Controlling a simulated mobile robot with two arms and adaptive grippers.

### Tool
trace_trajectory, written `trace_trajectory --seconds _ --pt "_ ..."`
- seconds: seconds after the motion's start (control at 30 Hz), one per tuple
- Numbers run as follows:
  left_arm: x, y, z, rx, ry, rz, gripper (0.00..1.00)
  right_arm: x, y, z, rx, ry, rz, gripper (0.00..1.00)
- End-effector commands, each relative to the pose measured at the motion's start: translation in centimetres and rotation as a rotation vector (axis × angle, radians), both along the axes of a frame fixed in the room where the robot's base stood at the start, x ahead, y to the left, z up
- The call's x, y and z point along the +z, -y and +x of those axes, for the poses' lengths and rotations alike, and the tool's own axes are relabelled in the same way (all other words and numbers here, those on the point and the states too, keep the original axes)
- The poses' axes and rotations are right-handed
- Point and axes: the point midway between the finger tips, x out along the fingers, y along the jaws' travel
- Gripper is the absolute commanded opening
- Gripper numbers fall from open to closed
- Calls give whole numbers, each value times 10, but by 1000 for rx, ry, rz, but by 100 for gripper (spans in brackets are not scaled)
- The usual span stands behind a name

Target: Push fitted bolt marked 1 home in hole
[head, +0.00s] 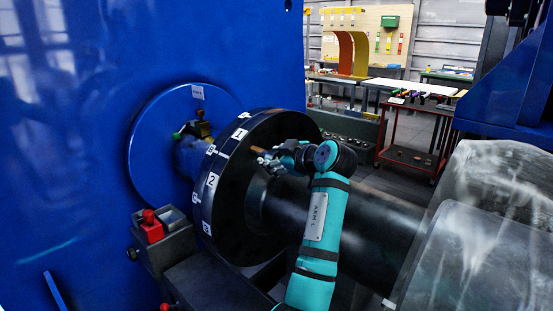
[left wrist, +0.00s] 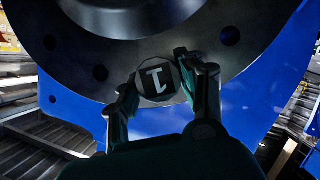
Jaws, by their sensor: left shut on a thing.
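The bolt marked 1 (left wrist: 157,82) shows its dark, many-sided head with a white 1 in the left wrist view. It sits against the face of the black flange (left wrist: 130,65), and the flange hides its shank and hole. My left gripper (left wrist: 158,85) is shut on the bolt head, one finger on each side. In the head view my left gripper (head: 271,160) is at the flange face (head: 232,190), near its upper right part. A small orange-brown piece (head: 257,150) shows by the fingertips. I cannot tell how deep the bolt sits. My right gripper is out of view.
A blue machine wall (head: 70,120) stands behind the flange, with a blue disc (head: 150,130). A dark shaft (head: 370,225) runs to the right from the flange. Other flange holes (left wrist: 230,36) look open. A red cart (head: 410,130) stands farther back.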

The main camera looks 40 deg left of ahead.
Motion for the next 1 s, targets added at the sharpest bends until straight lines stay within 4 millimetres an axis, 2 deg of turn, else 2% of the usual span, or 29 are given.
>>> trace_trajectory --seconds 1.0 --pt "3 -24 2 1 5 6 0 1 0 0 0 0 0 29"
